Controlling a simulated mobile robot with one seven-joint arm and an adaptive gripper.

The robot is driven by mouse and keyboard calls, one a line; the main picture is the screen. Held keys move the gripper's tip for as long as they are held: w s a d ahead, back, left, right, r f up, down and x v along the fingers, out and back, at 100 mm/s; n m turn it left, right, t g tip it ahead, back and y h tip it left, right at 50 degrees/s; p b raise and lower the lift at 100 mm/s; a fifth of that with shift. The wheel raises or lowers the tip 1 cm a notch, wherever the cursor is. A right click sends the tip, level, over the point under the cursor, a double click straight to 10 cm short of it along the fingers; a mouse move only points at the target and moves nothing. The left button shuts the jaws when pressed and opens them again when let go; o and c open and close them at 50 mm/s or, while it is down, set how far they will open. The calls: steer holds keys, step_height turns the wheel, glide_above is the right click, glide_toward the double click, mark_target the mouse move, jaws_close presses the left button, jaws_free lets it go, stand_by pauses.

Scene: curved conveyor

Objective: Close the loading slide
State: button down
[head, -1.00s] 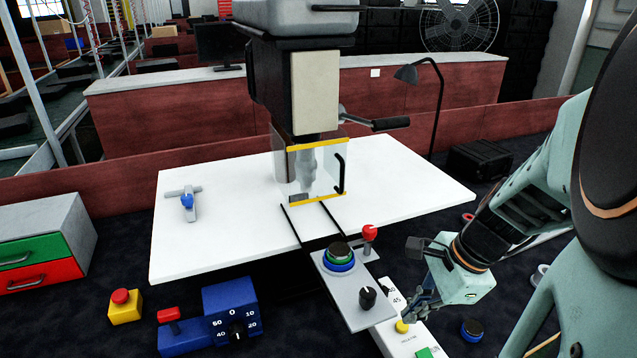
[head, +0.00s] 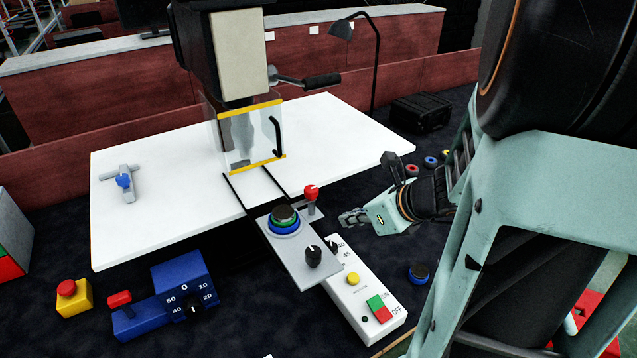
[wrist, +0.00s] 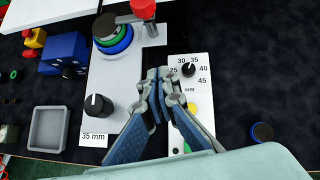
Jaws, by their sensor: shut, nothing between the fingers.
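The loading slide is a grey plate (head: 298,262) pulled out toward me on two dark rails from the press. It carries a round stacked piece (head: 284,218) in blue, green and black, a black knob (head: 313,256) and a red-topped lever (head: 310,192) at its right edge. In the wrist view the slide (wrist: 122,85) bears a "35 mm" label. My gripper (head: 346,218) is shut and empty, to the right of the slide near the red lever. In the wrist view its fingertips (wrist: 164,74) lie at the slide's right edge, apart from the lever (wrist: 143,8) as far as I can tell.
The press stands on a white table (head: 340,140) with a clear, yellow-edged guard (head: 262,130) lowered. A white control box (head: 372,300) with buttons lies right of the slide. A blue dial box (head: 183,280) and yellow-based red button (head: 72,297) are at left.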

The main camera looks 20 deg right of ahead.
mark_target(315, 212)
steer(key=w+a+f+b, duration=0.1)
steer(key=w, duration=0.1)
steer(key=w+a+f+b, duration=0.1)
steer(key=w+f, duration=0.1)
steer(key=w+a+f+b, duration=0.1)
steer(key=w, duration=0.2)
steer(key=shift+f, duration=0.2)
steer(key=shift+w+a, duration=0.2)
steer(key=shift+w, duration=0.2)
steer(key=shift+w+a, duration=0.2)
steer(key=shift+w, duration=0.4)
steer(key=w+a+p, duration=0.1)
steer(key=w, duration=0.4)
steer(key=w+a+p, duration=0.1)
steer(key=w+p, duration=0.1)
steer(key=w, duration=0.3)
steer(key=w+a+p, duration=0.1)
steer(key=w, duration=0.4)
steer(key=shift+w+a, duration=0.2)
steer(key=shift+a, duration=0.05)
steer(key=shift+w+p, duration=0.35)
steer(key=shift+w, duration=0.2)
steer(key=shift+s+f, duration=0.1)
